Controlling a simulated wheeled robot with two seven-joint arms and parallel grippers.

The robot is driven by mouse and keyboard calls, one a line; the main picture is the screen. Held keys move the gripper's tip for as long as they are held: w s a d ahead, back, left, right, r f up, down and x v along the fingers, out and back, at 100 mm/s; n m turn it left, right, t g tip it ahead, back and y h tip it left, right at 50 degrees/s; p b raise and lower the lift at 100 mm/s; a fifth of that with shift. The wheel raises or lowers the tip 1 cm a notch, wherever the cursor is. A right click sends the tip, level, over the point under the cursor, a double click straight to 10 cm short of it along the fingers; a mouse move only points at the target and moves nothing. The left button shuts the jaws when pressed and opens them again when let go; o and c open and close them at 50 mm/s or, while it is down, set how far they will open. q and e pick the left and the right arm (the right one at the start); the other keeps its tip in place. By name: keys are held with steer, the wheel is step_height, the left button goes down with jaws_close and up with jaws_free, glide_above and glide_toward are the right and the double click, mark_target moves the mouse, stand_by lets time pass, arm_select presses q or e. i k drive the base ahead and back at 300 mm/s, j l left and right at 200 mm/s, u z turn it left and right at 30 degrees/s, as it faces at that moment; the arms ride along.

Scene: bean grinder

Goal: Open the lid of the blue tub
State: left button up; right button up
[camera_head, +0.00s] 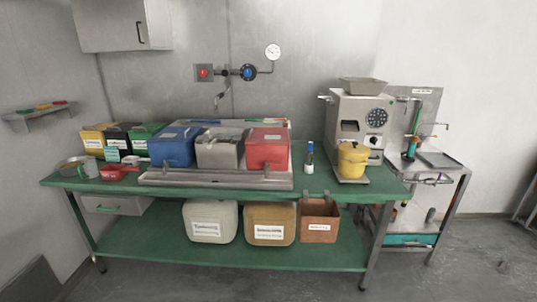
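The blue tub (171,153) stands upright at the left end of a row of three tubs on a grey metal tray (215,180). Its blue top looks closed, with the lid down, though the view is too small to make out the lid's edge or handle. A grey tub (219,155) stands to its right, and a red tub (268,152) stands beyond that. Neither of my grippers is in view.
The green table (330,190) has a bottle (309,158) and a grinder (357,125) with a yellow container (352,160) on the right. Small bins (116,136), a bowl (73,167) and a red scoop (112,173) stand left. A wall tap (221,99) hangs behind.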

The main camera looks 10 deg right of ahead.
mark_target(170, 134)
steer(key=i+j+z, duration=0.85)
steer(key=i+j, duration=0.1)
steer(key=j, duration=0.1)
